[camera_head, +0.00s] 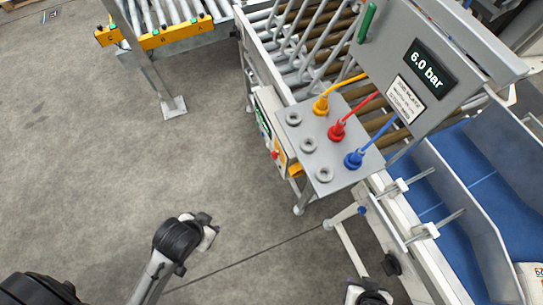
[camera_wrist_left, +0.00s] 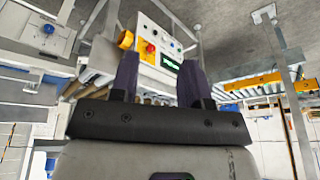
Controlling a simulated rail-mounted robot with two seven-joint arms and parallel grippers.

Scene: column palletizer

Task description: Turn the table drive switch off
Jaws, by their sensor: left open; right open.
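The control box (camera_head: 265,125) hangs on the near-left side of the roller conveyor, its face turned left. In the left wrist view its white face (camera_wrist_left: 152,60) shows a lit green display, a red button on yellow and small dark knobs. I cannot tell which one is the table drive switch, or its position. My left gripper (camera_wrist_left: 160,72) is open and empty, its two dark fingers pointing toward the box with a gap between. In the head view its fingers do not show clearly. My right gripper (camera_head: 371,294) is at the bottom edge, partly cut off, away from the box.
A grey panel (camera_head: 330,135) with yellow, red and blue plugs and empty sockets stands above the box. A gauge reads 6.0 bar (camera_head: 428,70). A blue belt (camera_head: 455,195) lies right. A yellow bar (camera_head: 155,38) and post stand upper left. The floor left of the box is clear.

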